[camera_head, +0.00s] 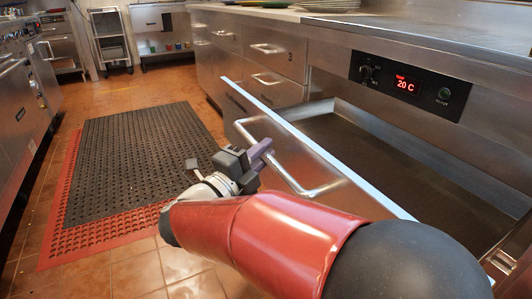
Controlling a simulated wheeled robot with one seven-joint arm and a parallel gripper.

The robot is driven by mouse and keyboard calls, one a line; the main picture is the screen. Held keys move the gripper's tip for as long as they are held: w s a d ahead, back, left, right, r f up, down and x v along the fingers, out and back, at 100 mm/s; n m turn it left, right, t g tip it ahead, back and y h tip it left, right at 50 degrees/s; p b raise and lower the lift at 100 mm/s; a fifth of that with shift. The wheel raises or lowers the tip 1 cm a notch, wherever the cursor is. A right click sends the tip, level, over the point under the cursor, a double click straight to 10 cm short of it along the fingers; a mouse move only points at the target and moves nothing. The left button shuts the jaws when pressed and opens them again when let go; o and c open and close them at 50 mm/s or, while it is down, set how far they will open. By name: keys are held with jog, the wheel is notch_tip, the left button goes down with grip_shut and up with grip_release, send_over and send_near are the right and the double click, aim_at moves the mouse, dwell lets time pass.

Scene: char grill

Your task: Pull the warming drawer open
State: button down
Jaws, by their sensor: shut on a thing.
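The warming drawer (322,153) is a steel drawer below a black control panel (408,85) that reads 20 C. It stands pulled out from the counter, and its dark inside shows behind the front panel. Its bar handle (292,179) runs along the outer face of the front. My gripper (262,152) is at the handle, left of its middle, with its jaws shut on the bar. My red arm reaches in from the lower right and hides the lower part of the drawer front.
Shut steel drawers (268,60) are further along the counter, left of the warming drawer. A black mat (145,155) lies on a red mat (62,235) on the tiled floor. Steel appliances line the left side. A wheeled rack (110,40) stands at the back.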

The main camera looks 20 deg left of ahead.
jog(key=c, duration=1.4)
grip_release()
jog(key=shift+o, duration=0.2)
jog(key=v, duration=0.7)
jog(key=shift+s, duration=0.4)
jog(key=shift+a+f, duration=0.1)
jog(key=shift+a, duration=0.05)
